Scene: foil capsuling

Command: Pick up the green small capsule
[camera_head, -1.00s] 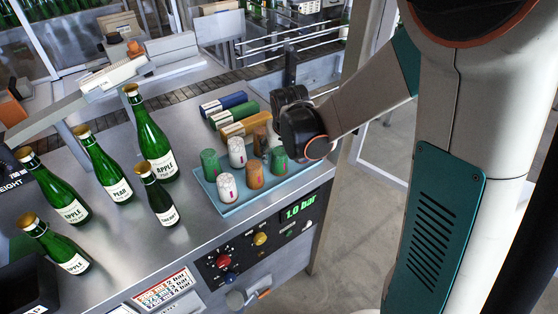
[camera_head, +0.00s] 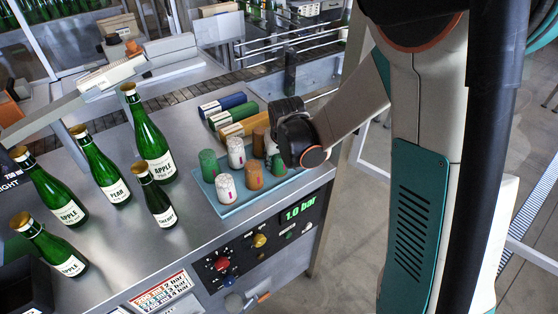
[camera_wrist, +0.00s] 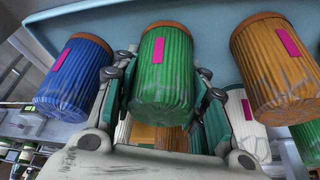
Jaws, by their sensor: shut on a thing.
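A green ribbed capsule (camera_wrist: 165,85) with a brown rim and a pink mark fills the middle of the wrist view. My gripper (camera_wrist: 163,102) is shut on it, with one finger on each side. In the head view my gripper (camera_head: 292,128) is over the back right of the blue tray (camera_head: 236,206), and its fingertips and the held capsule are mostly hidden. Green capsules also show in the tray at the left (camera_head: 209,164) and just below my gripper (camera_head: 277,164). I cannot tell whether the held capsule is clear of the tray.
In the wrist view a blue capsule (camera_wrist: 75,75) and an orange one (camera_wrist: 275,70) stand close on either side. White (camera_head: 236,152) and brown (camera_head: 253,176) capsules share the tray. Boxes (camera_head: 240,123) lie behind it. Several green bottles (camera_head: 150,140) stand to the left.

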